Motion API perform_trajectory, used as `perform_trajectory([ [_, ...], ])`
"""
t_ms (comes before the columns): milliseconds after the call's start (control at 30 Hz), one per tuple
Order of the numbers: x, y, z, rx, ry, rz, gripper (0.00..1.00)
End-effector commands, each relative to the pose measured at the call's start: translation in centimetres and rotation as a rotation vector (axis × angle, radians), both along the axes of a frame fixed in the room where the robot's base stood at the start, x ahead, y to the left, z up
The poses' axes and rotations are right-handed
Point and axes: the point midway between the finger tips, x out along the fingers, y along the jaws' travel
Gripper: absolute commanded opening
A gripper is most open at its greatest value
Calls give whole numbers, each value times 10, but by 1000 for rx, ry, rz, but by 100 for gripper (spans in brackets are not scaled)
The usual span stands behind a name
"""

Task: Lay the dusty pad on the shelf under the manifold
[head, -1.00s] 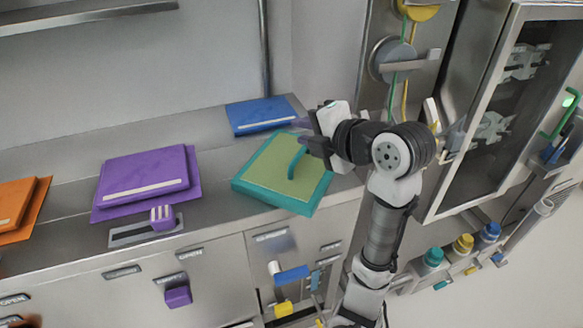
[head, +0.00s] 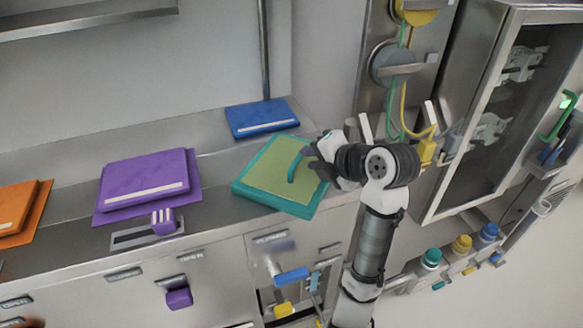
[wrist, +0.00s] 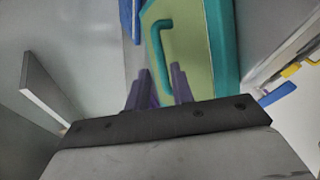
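A teal pad with a dull olive top (head: 270,170) lies flat on the steel counter (head: 215,215), right of centre. I take it to be the dusty pad. Its teal upright handle (head: 295,166) also shows in the wrist view (wrist: 158,38). My gripper (head: 312,160) is just right of the handle. Grey and yellow round fittings with green and yellow hoses (head: 392,62), possibly the manifold, are on the back panel. No shelf under them is clear.
A blue pad (head: 261,117) lies behind the teal one. A purple pad (head: 145,182) and an orange pad (head: 14,207) lie left. A metal shelf (head: 85,18) is at upper left. An open-fronted steel cabinet (head: 490,110) stands right of my arm.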

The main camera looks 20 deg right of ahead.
Motion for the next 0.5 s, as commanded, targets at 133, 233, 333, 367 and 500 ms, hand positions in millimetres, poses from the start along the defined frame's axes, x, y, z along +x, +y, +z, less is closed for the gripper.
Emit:
perform_trajectory([
  [133, 18, 8, -12, 4, 5, 2, 23],
  [233, 28, 11, -19, 3, 3, 1, 23],
  [333, 33, 12, -23, 2, 1, 1, 23],
  [367, 33, 13, -24, 1, 1, 0, 23],
  [500, 33, 12, -24, 1, 0, -1, 23],
])
